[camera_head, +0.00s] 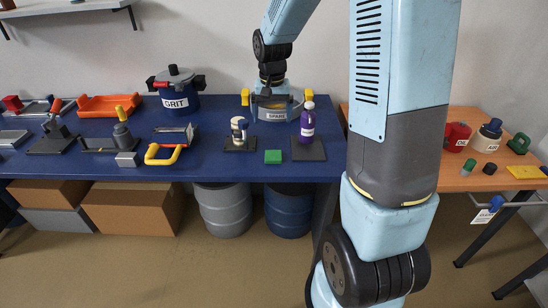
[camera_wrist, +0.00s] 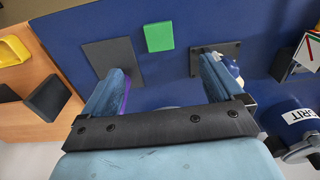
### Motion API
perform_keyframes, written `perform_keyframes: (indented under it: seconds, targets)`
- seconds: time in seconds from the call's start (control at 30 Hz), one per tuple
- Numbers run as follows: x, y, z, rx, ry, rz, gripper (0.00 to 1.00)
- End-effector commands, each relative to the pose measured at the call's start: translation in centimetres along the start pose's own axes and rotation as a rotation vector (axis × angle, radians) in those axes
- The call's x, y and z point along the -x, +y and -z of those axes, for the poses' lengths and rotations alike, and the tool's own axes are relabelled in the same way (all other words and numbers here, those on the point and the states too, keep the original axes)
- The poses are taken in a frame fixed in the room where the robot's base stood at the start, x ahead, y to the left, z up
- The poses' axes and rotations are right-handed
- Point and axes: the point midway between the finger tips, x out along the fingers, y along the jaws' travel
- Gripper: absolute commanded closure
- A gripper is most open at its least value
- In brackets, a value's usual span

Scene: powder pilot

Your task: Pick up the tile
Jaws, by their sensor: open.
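A flat green tile (camera_head: 273,157) lies on the blue table near its front edge, between two dark plates. It also shows in the wrist view (camera_wrist: 159,37), top centre, flat and uncovered. My gripper (camera_wrist: 160,82) is open and empty, its two fingers spread wide. In the wrist view the tile appears beyond the fingertips, between their lines and not touched. In the head view my gripper is at the back of the table, by the pot marked SPARE, behind the tile; its fingers are hard to make out there.
A white and blue item (camera_head: 239,129) stands on the left plate. The SPARE pot (camera_head: 276,115) is behind. A yellow flat piece (camera_head: 525,172) lies on the wooden table.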

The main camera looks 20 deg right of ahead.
Motion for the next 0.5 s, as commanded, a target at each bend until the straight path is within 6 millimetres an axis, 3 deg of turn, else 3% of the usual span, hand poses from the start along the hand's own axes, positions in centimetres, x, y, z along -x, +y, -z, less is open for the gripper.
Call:
perform_keyframes:
  seconds: [0.33, 0.5]
  targets:
    - [-3.7, -0.5, 1.1, -0.022, -0.035, -0.003, 0.06]
    - [-6.6, -0.4, 1.0, -0.022, -0.037, -0.004, 0.06]
